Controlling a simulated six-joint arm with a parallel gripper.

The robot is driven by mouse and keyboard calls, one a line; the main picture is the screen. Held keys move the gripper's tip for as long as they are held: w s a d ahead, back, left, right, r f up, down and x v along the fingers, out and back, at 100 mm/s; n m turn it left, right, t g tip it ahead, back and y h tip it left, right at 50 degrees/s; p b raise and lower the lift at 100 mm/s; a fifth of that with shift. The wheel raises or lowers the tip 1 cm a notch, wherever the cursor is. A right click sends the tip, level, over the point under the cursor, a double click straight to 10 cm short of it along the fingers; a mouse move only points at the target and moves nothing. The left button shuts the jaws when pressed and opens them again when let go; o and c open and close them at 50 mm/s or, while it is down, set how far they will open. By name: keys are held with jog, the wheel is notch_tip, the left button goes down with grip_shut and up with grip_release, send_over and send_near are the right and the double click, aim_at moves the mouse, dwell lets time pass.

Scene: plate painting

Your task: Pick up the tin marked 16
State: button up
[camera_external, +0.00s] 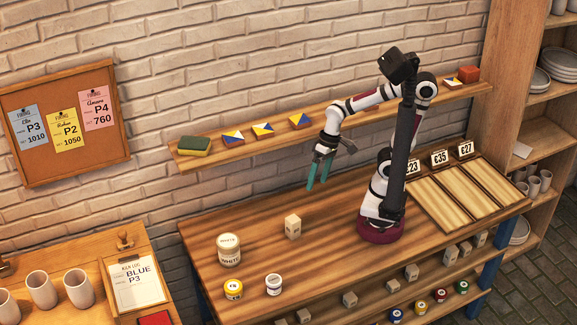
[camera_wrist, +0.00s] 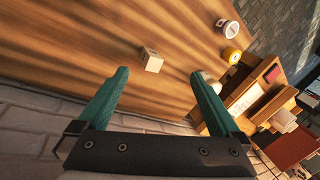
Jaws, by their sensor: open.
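No label reading 16 can be made out on any tin. On the table stand a large white jar (camera_external: 229,249) marked WHITE, a yellow tin (camera_external: 233,290) and a small white tin (camera_external: 274,284) with a dark band. The small white tin (camera_wrist: 228,28) and yellow tin (camera_wrist: 232,56) also show in the wrist view. On the shelf below are a blue tin (camera_external: 396,315), a red tin (camera_external: 421,308), another yellow tin (camera_external: 440,296) and a green tin (camera_external: 461,287), too small to read. My gripper (camera_external: 318,187) is open and empty above the table, apart from all tins.
A pale block (camera_external: 293,227) stands on the table near my gripper. A wall shelf (camera_external: 335,119) with a sponge and small boxes runs behind it. Price cards and wooden panels (camera_external: 455,193) lie at the right. A side table (camera_external: 75,252) holds white cups and a clipboard (camera_external: 137,282).

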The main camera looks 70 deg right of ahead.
aim_at(236, 286)
jog(key=w+a+f+n+t+y, duration=0.1)
jog(key=w+a+f+t, duration=0.15)
jog(key=a, duration=0.65)
jog(key=w+a+f+n+t+y, duration=0.1)
jog(key=w+a, duration=0.3)
jog(key=a, duration=0.5)
jog(key=w+a+f+n+t+y, duration=0.1)
jog(key=w+a+t, duration=0.15)
jog(key=a, duration=0.65)
jog(key=s+a+f+n+t+h, duration=0.2)
jog(key=s+a+f+t+h, duration=0.25)
jog(key=s+f, duration=0.4)
jog(key=shift+t+y, duration=0.25)
jog(key=x, duration=1)
jog(key=f+x, duration=0.1)
jog(key=x, duration=0.5)
jog(key=shift+s, duration=0.2)
jog(key=shift+r, duration=0.15)
jog(key=c, duration=1.5)
